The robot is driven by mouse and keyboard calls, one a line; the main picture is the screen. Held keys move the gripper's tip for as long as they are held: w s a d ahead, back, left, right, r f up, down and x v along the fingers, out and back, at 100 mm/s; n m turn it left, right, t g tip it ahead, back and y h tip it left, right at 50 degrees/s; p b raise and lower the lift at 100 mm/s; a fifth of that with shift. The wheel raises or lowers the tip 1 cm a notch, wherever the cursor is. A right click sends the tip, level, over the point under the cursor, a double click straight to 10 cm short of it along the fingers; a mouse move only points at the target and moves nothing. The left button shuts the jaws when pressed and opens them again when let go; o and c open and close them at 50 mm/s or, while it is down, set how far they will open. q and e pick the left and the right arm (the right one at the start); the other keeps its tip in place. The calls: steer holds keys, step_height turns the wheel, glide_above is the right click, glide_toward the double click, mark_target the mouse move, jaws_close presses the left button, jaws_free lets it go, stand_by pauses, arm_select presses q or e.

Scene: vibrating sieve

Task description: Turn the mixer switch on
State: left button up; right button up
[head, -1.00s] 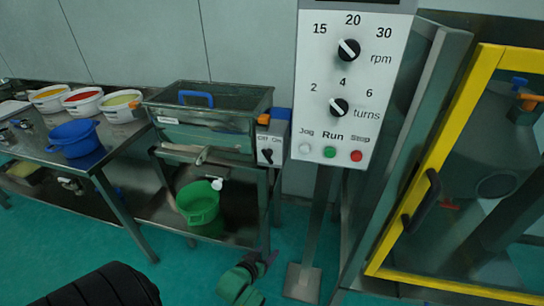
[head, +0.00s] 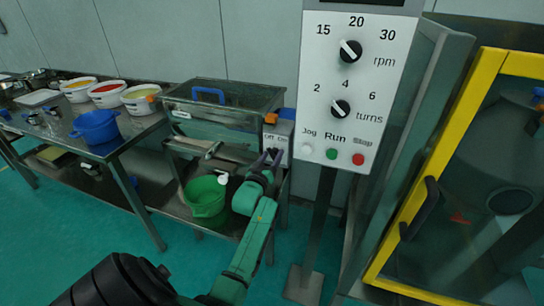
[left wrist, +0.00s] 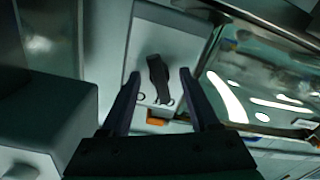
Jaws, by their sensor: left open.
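A white switch box (head: 281,135) marked Off and On is fixed at the right end of the sieve. In the left wrist view its black rotary knob (left wrist: 158,77) stands slightly tilted on the box's pale face. My left gripper (head: 269,156) is at the front of this box and covers the knob in the head view. In the left wrist view my left gripper (left wrist: 161,88) is open, with one finger on each side of the knob and visible gaps between. The fingers appear not to touch it. My right gripper is in neither view.
The sieve (head: 222,97) stands left of the box, with a green bucket (head: 205,197) below. A control panel (head: 352,85) with dials and buttons stands close on the right, beside a yellow-framed door (head: 437,165). Tubs and a blue bucket (head: 96,127) are on the left table.

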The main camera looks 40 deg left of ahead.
arm_select(q)
steer(key=shift+w+a, duration=0.1)
steer(key=shift+w, duration=0.15)
jaws_close()
